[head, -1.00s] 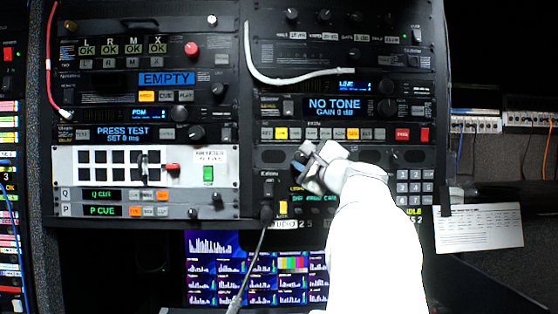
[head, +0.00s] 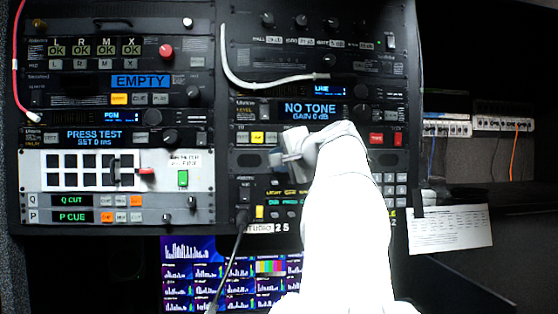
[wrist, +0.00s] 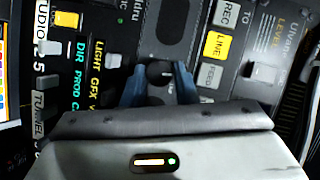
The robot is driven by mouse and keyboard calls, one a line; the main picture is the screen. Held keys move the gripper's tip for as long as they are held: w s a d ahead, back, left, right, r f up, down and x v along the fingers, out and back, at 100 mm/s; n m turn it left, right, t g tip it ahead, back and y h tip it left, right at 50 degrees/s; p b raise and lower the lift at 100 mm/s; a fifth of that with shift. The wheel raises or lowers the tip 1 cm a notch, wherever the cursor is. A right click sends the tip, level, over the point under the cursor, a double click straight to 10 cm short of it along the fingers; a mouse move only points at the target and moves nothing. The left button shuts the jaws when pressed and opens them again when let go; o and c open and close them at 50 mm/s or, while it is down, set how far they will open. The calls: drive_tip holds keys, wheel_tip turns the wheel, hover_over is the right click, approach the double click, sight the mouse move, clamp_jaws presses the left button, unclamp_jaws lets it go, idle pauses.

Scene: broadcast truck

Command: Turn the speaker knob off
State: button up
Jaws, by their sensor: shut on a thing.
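The speaker knob (wrist: 158,73) is a small round black knob with a light pointer mark, seen in the middle of the wrist view on a dark panel. The blue fingertips of my gripper (wrist: 160,84) stand on either side of it, shut on it. The mark points to the right in the wrist view. In the head view my gripper (head: 279,161) is at the panel below the NO TONE display, and it hides the knob there.
A yellow LINE button (wrist: 216,45) and other switches sit close to the right in the wrist view. A black cable (head: 229,260) hangs from the panel left of my arm. A white cable (head: 262,82) droops above. Monitors (head: 190,270) stand below the rack.

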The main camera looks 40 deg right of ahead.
drive_tip(key=shift+w+a+f+n+g+h+b, duration=0.15)
drive_tip(key=shift+n+g+h+b, duration=0.35)
drive_tip(key=shift+n+g+h, duration=1.7)
drive_tip(key=shift+w+a+r+n+g+h+b, duration=0.1)
drive_tip(key=shift+w+a+n+g+h+b, duration=0.7)
drive_tip(key=shift+n, duration=2.85)
drive_tip(key=shift+s+d+f+n+g+h+b, duration=0.1)
drive_tip(key=shift+s+d+n+g+h+b, duration=0.3)
drive_tip(key=shift+n+h, duration=2.15)
drive_tip(key=shift+s+a+n+y, duration=0.1)
drive_tip(key=shift+n+y, duration=0.25)
drive_tip(key=shift+n, duration=0.15)
drive_tip(key=o, duration=1)
